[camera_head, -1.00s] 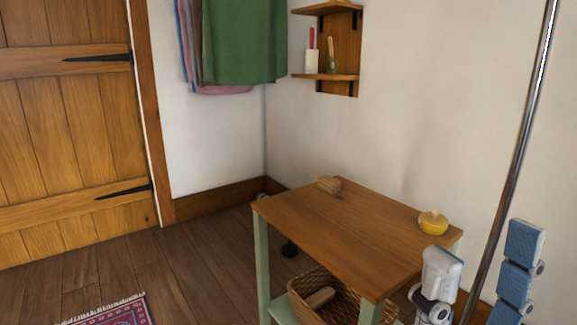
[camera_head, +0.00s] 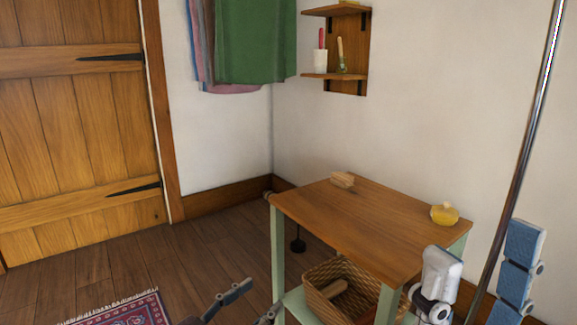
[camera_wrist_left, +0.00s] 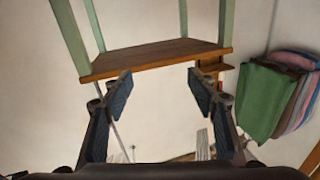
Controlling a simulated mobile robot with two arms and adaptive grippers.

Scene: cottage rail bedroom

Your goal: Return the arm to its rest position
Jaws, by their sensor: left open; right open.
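My left gripper (camera_head: 252,302) shows at the bottom edge of the head view, with two dark fingers spread apart. Nothing is between them. In the left wrist view (camera_wrist_left: 160,82) its two padded fingers are wide apart and empty. My right gripper (camera_head: 484,240) is at the lower right, with one pale finger and one blue-padded finger spread apart. It overlaps the table's right front corner in the picture; contact cannot be told. Most of both arms is out of view.
A wicker basket (camera_head: 362,300) sits on the lower shelf. A patterned rug (camera_head: 125,310) lies at lower left. The floor before the wooden door (camera_head: 75,150) is clear.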

